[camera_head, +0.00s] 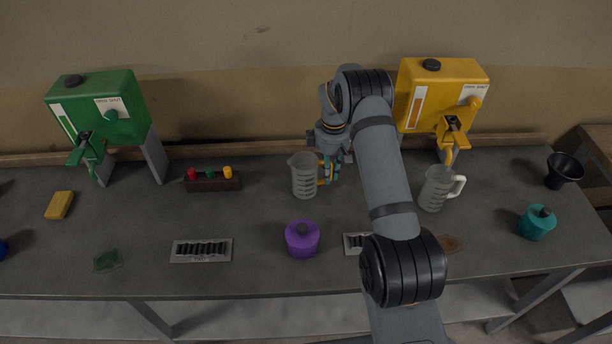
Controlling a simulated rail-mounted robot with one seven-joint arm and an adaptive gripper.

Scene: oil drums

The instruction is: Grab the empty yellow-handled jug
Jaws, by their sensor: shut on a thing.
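The yellow-handled jug (304,176) stands upright on the dark workbench, near the middle. It is grey and translucent with measuring marks, and no liquid shows in it. My gripper (327,171) is at its right side, shut on the yellow handle, which is partly hidden by the fingers. My arm comes in from the lower right and hides some of the bench behind it. A second jug (433,188) with a white handle stands at the right, under the tap of the yellow drum (440,95).
A green drum (103,107) stands at the back left. A rack with coloured knobs (212,181) is left of the jug. A purple container (302,238) sits in front of it, with a drain grate (201,250) farther left. A teal container (537,222) and black funnel (563,170) are at the right.

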